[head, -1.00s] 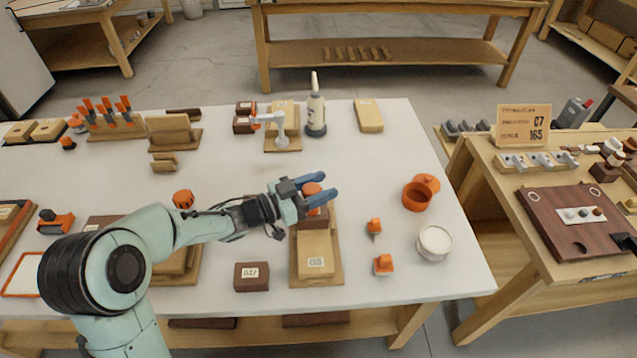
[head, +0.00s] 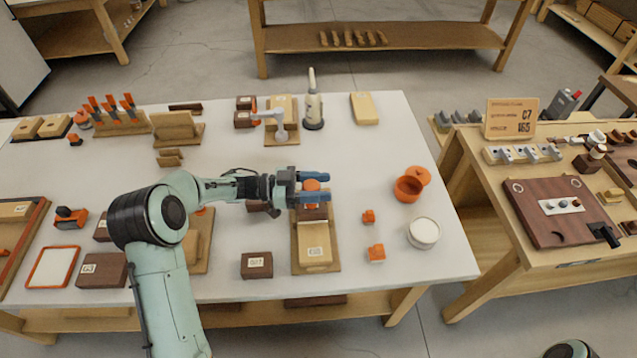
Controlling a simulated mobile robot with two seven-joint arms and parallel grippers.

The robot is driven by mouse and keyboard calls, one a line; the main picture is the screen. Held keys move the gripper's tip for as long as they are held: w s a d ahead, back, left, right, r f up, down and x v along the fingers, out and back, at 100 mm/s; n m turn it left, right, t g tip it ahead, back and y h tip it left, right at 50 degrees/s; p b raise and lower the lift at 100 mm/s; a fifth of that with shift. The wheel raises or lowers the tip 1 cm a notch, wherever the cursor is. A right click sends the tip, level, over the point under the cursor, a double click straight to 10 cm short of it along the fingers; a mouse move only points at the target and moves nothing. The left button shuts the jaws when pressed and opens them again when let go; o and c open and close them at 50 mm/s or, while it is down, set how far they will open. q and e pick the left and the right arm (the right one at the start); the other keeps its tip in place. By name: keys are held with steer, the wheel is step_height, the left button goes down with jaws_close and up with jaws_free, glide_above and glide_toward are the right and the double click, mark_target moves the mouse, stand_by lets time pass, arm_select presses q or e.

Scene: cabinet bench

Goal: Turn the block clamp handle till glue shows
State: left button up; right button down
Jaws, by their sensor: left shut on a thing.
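The block clamp is a wooden base (head: 331,262) with a pale labelled block (head: 313,240) on it and an orange round handle (head: 312,185) at its far end. My left gripper (head: 313,187) is at this handle, its two blue fingers pointing right, one on the far side and one on the near side. It is shut on the handle. The fingers hide part of the handle and the dark piece (head: 313,212) beneath it. I cannot make out any glue at the block's joint. My right gripper is out of view.
Right of the clamp are two small orange pieces (head: 376,253), a white-topped round tin (head: 423,232) and an orange pot (head: 408,188). A dark labelled block (head: 257,265) lies to its left. A glue bottle (head: 313,105) and another clamp (head: 280,125) stand behind.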

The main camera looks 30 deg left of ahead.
mark_target(318, 185)
arm_select(q)
steer(key=o, duration=1)
step_height(318, 185, up, 20)
steer(key=shift+r+p, duration=0.1)
steer(key=shift+p, duration=0.95)
